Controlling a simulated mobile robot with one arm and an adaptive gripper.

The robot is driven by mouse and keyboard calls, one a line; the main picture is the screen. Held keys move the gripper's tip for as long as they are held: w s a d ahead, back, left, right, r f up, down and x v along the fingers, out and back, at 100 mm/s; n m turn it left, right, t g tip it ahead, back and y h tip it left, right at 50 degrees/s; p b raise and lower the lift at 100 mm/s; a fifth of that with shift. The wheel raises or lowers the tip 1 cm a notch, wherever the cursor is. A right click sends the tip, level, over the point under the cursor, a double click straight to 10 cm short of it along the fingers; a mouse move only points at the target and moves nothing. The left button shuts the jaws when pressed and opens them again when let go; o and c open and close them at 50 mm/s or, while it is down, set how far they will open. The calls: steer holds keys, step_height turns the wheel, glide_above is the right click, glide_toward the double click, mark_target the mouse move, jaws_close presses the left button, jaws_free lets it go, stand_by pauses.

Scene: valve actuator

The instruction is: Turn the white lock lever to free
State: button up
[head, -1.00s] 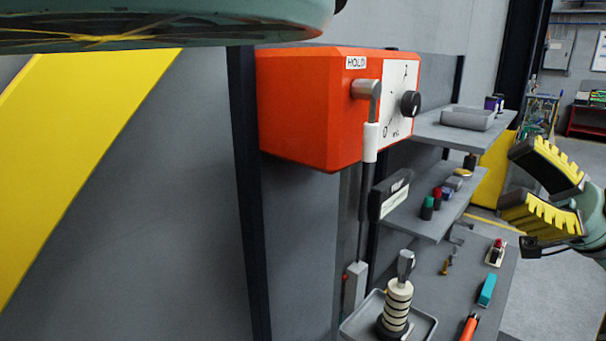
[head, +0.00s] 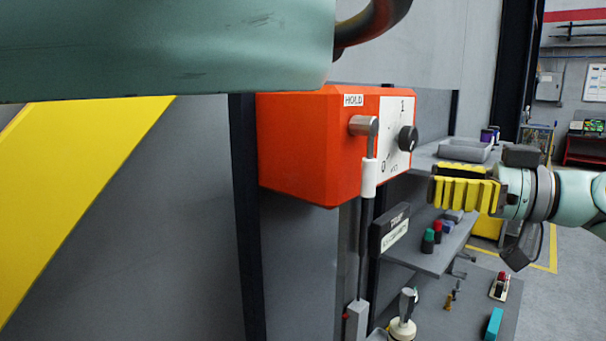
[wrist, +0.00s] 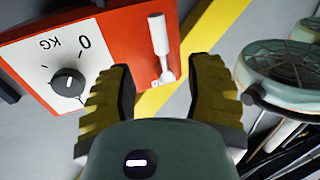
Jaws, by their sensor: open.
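The white lock lever (head: 369,178) hangs down from a grey pivot on the front of the orange box (head: 305,150), below a HOLD label (head: 353,100). Its white grip also shows in the wrist view (wrist: 158,35), with its grey pivot end on the orange face. My gripper (head: 436,188) is to the right of the box in the head view, level and pointing at it, with free space between. In the wrist view its yellow-padded fingers (wrist: 165,68) stand apart with nothing between them, and the lever shows beyond their gap.
A black knob (head: 408,138) sits on the white dial plate of the box, near the lever. A dark label plate (head: 392,226) is below the box. A shelf (head: 425,255) with small coloured parts and a grey tray (head: 465,150) are behind my gripper.

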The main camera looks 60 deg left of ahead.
mark_target(375, 172)
steer(key=p+x, duration=0.2)
steer(key=x, duration=0.2)
steer(key=p+x, duration=0.3)
steer(key=x, duration=0.2)
steer(key=shift+s+r, duration=0.1)
steer(key=shift+r, duration=0.15)
steer(key=shift+s+a+f+p, duration=0.2)
steer(key=shift+a+p, duration=0.2)
jaws_close()
